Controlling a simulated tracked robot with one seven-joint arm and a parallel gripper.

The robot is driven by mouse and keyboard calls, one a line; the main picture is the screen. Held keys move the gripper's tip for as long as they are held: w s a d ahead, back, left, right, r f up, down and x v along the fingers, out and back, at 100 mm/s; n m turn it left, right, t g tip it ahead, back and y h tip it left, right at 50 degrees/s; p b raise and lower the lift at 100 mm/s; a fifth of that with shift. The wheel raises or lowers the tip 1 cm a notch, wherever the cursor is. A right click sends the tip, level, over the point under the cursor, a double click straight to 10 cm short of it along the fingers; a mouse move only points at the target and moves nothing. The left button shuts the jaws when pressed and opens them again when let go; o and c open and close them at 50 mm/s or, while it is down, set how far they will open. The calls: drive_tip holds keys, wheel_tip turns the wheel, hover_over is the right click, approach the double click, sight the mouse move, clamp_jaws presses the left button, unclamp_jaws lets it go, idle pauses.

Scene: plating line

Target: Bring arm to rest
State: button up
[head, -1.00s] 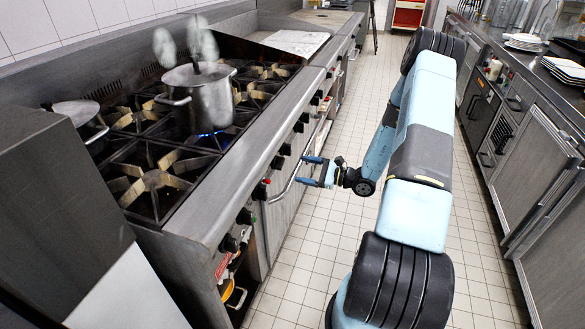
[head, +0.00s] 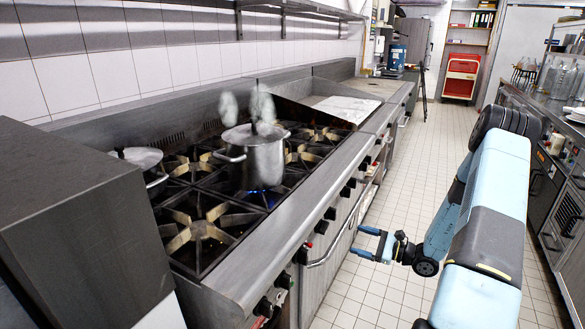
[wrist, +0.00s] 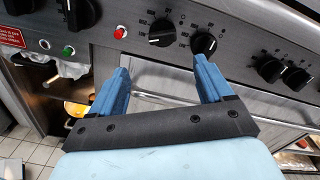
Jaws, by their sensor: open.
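My gripper (head: 363,242) is at the right of the stove front in the head view, by the oven handle bar (head: 335,240). Its two blue fingers are apart with nothing between them, and they also show in the wrist view (wrist: 166,85). The wrist view faces the stove's control panel (wrist: 225,22) with its black knobs. My light-blue arm is bent above the aisle floor. I cannot tell whether the fingers touch the handle bar.
A lidded steel pot (head: 258,160) stands on a burner with a blue flame, steam above it. A second lidded pot (head: 143,158) is at the left. The tiled aisle (head: 410,150) is open between the stove and the right counter (head: 535,105). A red cart (head: 461,77) stands at the far end.

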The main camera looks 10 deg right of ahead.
drive_tip(key=s+a+r+n+g+h, duration=0.1)
drive_tip(key=s+a+r+n+g, duration=0.25)
drive_tip(key=r, duration=0.35)
drive_tip(key=s+a+r+n+g+h, duration=0.25)
drive_tip(key=a+r+n+g, duration=0.2)
drive_tip(key=r, duration=0.25)
drive_tip(key=s+a+r+n+g+h, duration=0.1)
drive_tip(key=s+a+r+n+g, duration=0.25)
drive_tip(key=r, duration=0.35)
drive_tip(key=s+d+r+n+t+h, duration=0.1)
drive_tip(key=s+r+n+t+h, duration=0.5)
drive_tip(key=s+r, duration=1.2)
drive_tip(key=shift+s+d+r+n+t+h, duration=0.3)
drive_tip(key=shift+s+n+h, duration=0.75)
drive_tip(key=shift+h, duration=1.1)
drive_tip(key=shift+w+f, duration=0.1)
drive_tip(key=shift+w, duration=0.05)
